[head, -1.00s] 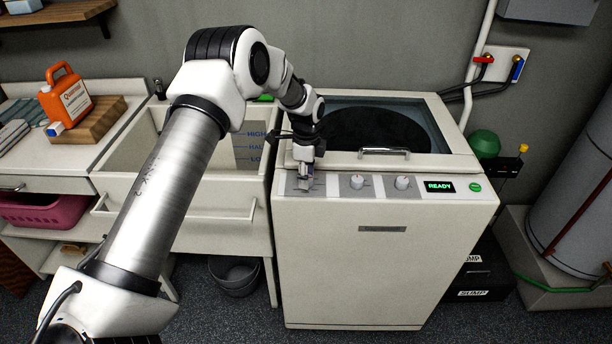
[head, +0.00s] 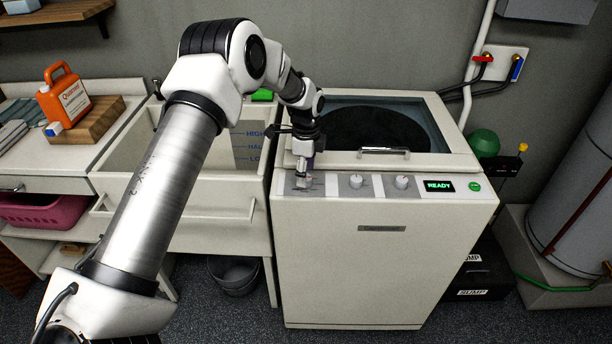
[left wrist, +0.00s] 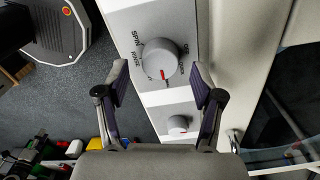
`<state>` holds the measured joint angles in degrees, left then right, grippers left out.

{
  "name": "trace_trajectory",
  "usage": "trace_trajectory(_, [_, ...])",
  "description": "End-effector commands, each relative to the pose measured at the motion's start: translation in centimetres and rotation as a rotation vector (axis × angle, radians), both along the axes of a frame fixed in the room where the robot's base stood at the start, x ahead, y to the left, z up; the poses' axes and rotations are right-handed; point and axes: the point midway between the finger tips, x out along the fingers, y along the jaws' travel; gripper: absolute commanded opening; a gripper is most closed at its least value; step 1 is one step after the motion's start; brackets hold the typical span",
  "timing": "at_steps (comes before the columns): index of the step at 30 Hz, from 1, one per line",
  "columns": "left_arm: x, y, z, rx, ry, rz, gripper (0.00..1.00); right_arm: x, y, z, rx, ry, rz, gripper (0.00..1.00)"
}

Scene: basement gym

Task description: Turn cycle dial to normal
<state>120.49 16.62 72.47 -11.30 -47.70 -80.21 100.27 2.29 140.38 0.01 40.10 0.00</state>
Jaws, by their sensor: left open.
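The washer's cycle dial (left wrist: 160,60) is a round grey knob with a red pointer mark, on a light panel lettered SPIN and RINSE, with other lettering partly hidden. The red mark faces the bottom of the left wrist view. My left gripper (left wrist: 160,76) is open, with one finger on each side of the dial; I cannot tell whether they touch it. In the head view my left gripper (head: 303,181) points down at the left end of the washer's control panel (head: 329,185) and mostly covers the dial there. My right gripper is out of view.
Two more knobs, a middle one (head: 356,181) and a right one (head: 402,182), sit right of my gripper. A display (head: 439,186) reads READY beside a green button (head: 475,187). The lid handle (head: 384,151) is behind the panel. A sink (head: 190,190) stands left.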

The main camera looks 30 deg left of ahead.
Motion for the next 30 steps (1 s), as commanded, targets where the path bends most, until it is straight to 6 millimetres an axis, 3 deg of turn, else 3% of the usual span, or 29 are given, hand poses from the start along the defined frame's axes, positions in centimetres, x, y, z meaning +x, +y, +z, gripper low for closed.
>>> trace_trajectory(6, [0.1, 0.0, 5.6, 0.001, -0.003, -0.001, 0.67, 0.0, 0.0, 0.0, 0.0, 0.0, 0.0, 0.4])
trace_trajectory(12, [0.1, -0.1, 9.4, 0.001, 0.001, -0.001, 0.67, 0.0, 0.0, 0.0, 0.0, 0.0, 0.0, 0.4])
trace_trajectory(16, [0.1, -0.1, 10.2, 0.0, 0.002, -0.001, 0.67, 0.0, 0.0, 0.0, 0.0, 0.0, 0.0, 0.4])
trace_trajectory(30, [0.1, -0.1, 10.2, 0.0, 0.002, -0.001, 0.67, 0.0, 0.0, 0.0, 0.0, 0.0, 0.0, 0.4])
